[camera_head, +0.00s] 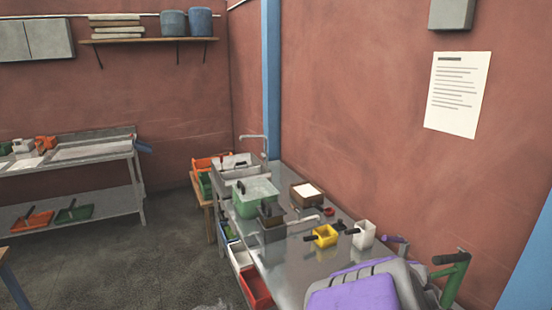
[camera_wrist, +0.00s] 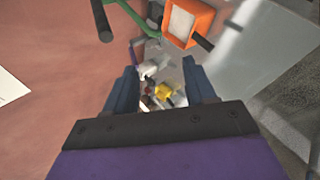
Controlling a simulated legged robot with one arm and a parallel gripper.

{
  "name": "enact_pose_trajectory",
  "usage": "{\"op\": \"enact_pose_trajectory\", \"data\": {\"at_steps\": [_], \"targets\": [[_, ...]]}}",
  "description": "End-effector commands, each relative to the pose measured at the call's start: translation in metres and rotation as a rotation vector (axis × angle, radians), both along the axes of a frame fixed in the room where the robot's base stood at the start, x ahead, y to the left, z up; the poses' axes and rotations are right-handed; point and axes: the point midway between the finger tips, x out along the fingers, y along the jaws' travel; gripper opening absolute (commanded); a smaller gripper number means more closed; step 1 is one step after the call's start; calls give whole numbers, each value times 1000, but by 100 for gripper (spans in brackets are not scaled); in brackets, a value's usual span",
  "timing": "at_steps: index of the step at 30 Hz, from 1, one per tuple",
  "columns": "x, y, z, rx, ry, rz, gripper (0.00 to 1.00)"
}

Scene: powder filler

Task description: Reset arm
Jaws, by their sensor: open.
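My gripper (camera_wrist: 161,66) shows in the wrist view. Its two blue fingers stand apart with nothing between them. Beyond the gap, at a distance, are a small yellow scoop (camera_wrist: 163,91) and pale items on the bench. A purple and grey body that looks like my arm fills the lower right of the head view. I cannot make out the fingers there. The steel bench (camera_head: 290,262) carries the yellow scoop (camera_head: 325,235), a white container (camera_head: 364,234) and a clear greenish bin (camera_head: 255,192).
A green post with a dark handle (camera_head: 450,257) stands close at the right. In the wrist view, an orange container (camera_wrist: 187,22) and a dark rod end (camera_wrist: 105,34) are near the top. A red wall (camera_head: 390,100) borders the bench. Grey floor (camera_head: 130,265) is open at left.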

Motion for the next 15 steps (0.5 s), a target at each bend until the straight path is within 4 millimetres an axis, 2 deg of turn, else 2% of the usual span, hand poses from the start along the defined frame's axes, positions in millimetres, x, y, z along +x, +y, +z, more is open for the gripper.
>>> {"op": "enact_pose_trajectory", "data": {"at_steps": [1, 3, 5, 8, 9, 12, 15], "targets": [[-13, 27, -20, 119, -13, -50, 55], [-37, 63, -42, 285, -3, -139, 55], [-61, 92, -59, 414, 23, -221, 55], [-109, 134, -86, 591, 101, -367, 55], [-132, 148, -96, 643, 139, -429, 55], [-189, 174, -116, 727, 244, -578, 55], [-238, 188, -129, 751, 335, -704, 55]]}}
